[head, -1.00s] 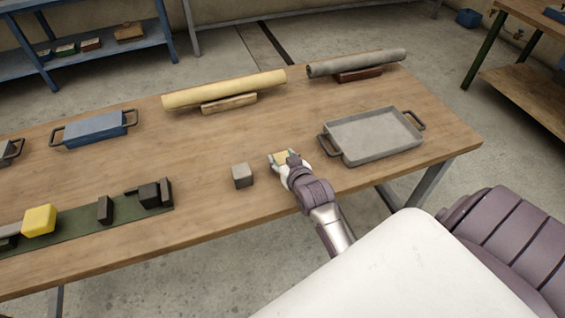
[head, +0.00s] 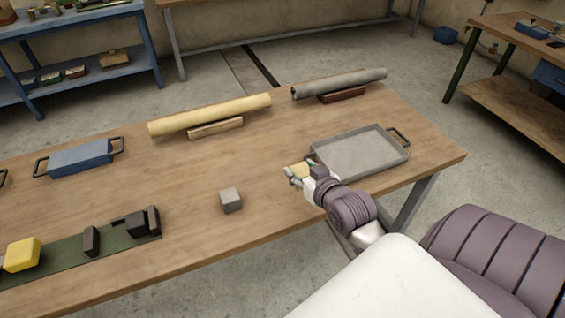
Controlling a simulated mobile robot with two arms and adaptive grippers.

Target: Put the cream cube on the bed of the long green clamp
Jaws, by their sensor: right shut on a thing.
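The cream cube (head: 299,171) is between the fingers of my right gripper (head: 297,175), which is shut on it by the left end of the grey tray. The fingers hide part of the cube, and I cannot tell how high it is above the table. The long green clamp (head: 146,244) lies along the front left of the table, with a flat green bed and dark upright jaws. A yellow block (head: 22,255) sits on its left part. The clamp's left end is out of view. My left gripper is not in view.
A grey cube (head: 231,200) stands between the clamp and my right gripper. A grey tray (head: 362,152) is at the right.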

